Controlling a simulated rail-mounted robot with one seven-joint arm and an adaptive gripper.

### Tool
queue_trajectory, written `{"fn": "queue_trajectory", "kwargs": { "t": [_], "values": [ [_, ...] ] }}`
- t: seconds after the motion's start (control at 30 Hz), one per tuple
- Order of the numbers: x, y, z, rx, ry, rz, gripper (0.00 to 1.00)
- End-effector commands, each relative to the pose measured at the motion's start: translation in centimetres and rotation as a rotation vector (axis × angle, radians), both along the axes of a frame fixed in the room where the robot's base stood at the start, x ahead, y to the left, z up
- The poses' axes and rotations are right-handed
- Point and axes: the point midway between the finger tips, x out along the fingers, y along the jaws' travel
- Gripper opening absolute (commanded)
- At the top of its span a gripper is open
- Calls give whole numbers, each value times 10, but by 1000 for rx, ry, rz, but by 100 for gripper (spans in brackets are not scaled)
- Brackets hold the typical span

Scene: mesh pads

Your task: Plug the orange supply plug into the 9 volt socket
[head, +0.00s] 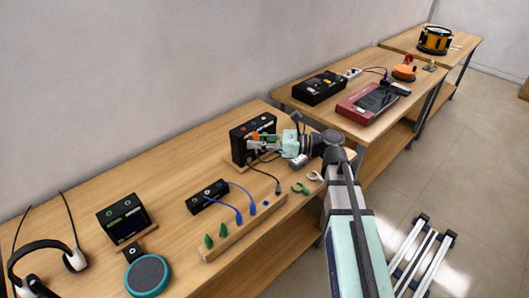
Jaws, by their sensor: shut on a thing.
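My gripper (258,144) is at the front of a black upright box (240,150) on the near bench, at its far right part. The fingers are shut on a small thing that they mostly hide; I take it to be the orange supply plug. A thin dark cable (264,171) hangs below the gripper and runs toward a dark connector (278,190) on the bench. The box has small coloured marks on its face. The 9 volt socket cannot be told apart, and I cannot tell if the plug touches the box.
A small black box (208,196) with blue leads and a wooden rack (240,229) with green pegs lie nearer. Green and white clips (300,188) lie to the right. A display unit (124,218), a teal disc (148,276) and headphones (40,247) stand at left.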

Motion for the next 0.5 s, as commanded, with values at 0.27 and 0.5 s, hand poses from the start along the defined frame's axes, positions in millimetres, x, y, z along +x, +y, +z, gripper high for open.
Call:
{"fn": "queue_trajectory", "kwargs": {
  "t": [0.27, 0.5],
  "values": [
    [122, 40, 14, 0, 4, 9, 0],
    [186, 57, 13, 0, -1, -18, 0]
  ]
}}
